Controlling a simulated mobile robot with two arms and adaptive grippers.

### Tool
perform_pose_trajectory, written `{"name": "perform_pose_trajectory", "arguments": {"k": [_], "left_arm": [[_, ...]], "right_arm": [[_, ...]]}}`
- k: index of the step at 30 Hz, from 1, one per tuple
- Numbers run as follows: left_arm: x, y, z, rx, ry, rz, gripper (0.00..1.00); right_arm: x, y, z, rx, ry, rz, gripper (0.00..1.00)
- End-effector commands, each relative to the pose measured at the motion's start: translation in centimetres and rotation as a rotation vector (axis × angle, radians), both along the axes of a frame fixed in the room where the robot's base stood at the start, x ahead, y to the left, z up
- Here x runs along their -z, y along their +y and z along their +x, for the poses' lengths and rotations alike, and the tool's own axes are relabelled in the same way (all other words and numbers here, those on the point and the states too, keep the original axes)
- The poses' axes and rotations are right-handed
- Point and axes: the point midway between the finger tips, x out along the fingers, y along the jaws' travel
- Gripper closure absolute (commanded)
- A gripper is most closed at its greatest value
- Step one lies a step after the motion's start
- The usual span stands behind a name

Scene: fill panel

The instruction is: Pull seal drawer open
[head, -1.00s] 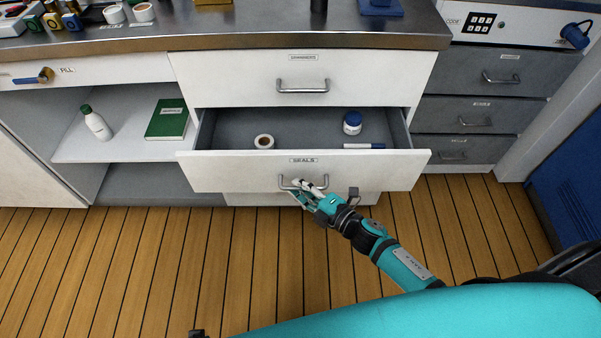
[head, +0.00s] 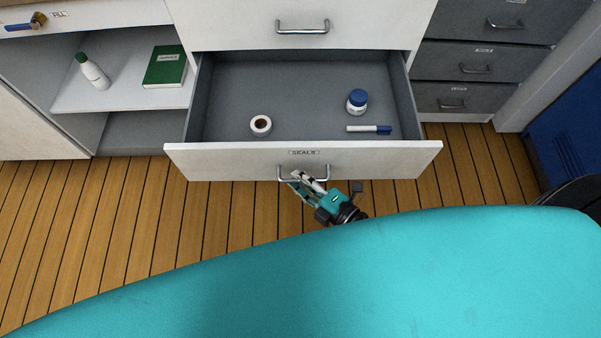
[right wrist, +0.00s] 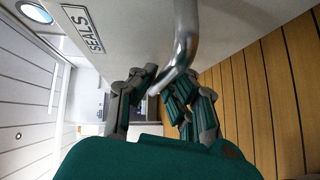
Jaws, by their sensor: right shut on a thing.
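The seal drawer (head: 220,160), white with a "SEALS" label, stands far out of the cabinet in the head view. Its inside shows a roll of tape (head: 261,125), a white jar with a blue lid (head: 357,101) and a blue-and-white marker (head: 369,129). My right gripper (head: 305,183) is shut on the drawer's metal handle (head: 328,172). In the right wrist view the fingers (right wrist: 160,100) close around the handle bar (right wrist: 184,45), beside the label. My left gripper is not in view.
A closed white drawer (head: 370,25) sits above. Left is an open shelf (head: 125,95) with a white bottle (head: 93,72) and a green book (head: 165,68). Grey drawers (head: 475,50) stand on the right. Wooden floor (head: 90,230) lies below.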

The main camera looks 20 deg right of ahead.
Motion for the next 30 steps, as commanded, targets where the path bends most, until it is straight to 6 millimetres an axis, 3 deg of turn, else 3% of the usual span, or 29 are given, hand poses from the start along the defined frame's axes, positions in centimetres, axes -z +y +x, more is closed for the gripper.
{"name": "perform_pose_trajectory", "arguments": {"k": [6,7,13,23,30], "left_arm": [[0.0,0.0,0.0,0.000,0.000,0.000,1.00],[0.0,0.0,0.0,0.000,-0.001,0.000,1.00],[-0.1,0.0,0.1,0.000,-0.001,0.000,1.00],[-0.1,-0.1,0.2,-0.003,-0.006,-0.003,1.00],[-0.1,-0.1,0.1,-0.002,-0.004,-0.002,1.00]], "right_arm": [[-0.5,0.0,0.2,-0.001,-0.009,0.010,1.00],[-0.5,0.0,0.2,-0.001,-0.009,0.010,0.90],[-0.4,0.0,0.2,0.000,-0.007,0.006,0.66],[-0.2,-0.2,-0.4,0.000,-0.002,0.003,0.66],[-0.7,-2.3,-4.1,0.000,0.001,0.002,0.66]]}}
